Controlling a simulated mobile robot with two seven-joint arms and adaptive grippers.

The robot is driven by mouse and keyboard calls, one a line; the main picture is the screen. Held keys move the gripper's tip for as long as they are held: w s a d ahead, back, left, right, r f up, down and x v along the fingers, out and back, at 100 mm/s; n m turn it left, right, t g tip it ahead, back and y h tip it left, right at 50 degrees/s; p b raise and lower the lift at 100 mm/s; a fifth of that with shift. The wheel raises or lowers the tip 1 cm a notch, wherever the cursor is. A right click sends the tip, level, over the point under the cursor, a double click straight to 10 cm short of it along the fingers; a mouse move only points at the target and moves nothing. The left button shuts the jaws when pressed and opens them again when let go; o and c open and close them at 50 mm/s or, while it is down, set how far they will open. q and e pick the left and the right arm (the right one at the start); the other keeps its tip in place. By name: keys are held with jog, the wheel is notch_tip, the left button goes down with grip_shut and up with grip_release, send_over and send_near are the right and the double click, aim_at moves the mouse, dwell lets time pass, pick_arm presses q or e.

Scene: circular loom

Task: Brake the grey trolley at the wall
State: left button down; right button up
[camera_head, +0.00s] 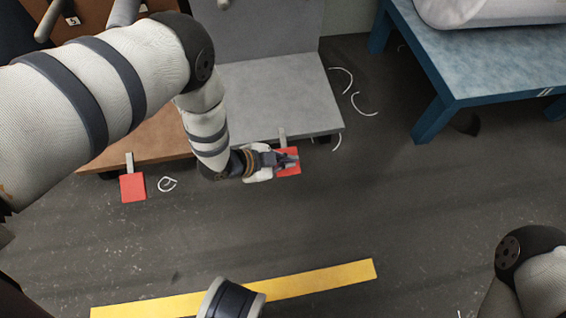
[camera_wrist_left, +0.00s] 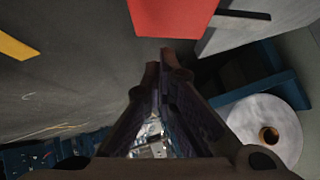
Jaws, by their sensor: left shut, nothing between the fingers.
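The grey trolley (camera_head: 272,95) stands at the top middle in the head view, its flat deck in front of an upright grey panel. A red pedal (camera_head: 289,169) on a short grey lever sticks out from its front edge. My left gripper (camera_head: 292,160) is shut and empty, with its fingertips over this pedal; I cannot tell whether they touch it. In the left wrist view the red pedal (camera_wrist_left: 172,16) lies just beyond the closed fingertips (camera_wrist_left: 164,58), and part of the grey deck (camera_wrist_left: 250,22) shows beside it. My right gripper is not in view.
A brown trolley (camera_head: 150,149) with its own red pedal (camera_head: 132,187) stands to the left. A blue table (camera_head: 480,65) carrying a white roll (camera_head: 490,10) is at the right. A yellow floor stripe (camera_head: 320,280) and white thread scraps (camera_head: 365,105) lie on open dark floor.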

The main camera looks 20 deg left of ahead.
pick_arm(q)
jog(key=p+v, duration=0.3)
jog(key=v, duration=0.7)
jog(key=shift+s+d+r+p, duration=0.2)
jog(key=shift+s+r+p, duration=0.05)
jog(key=shift+r+p, duration=0.05)
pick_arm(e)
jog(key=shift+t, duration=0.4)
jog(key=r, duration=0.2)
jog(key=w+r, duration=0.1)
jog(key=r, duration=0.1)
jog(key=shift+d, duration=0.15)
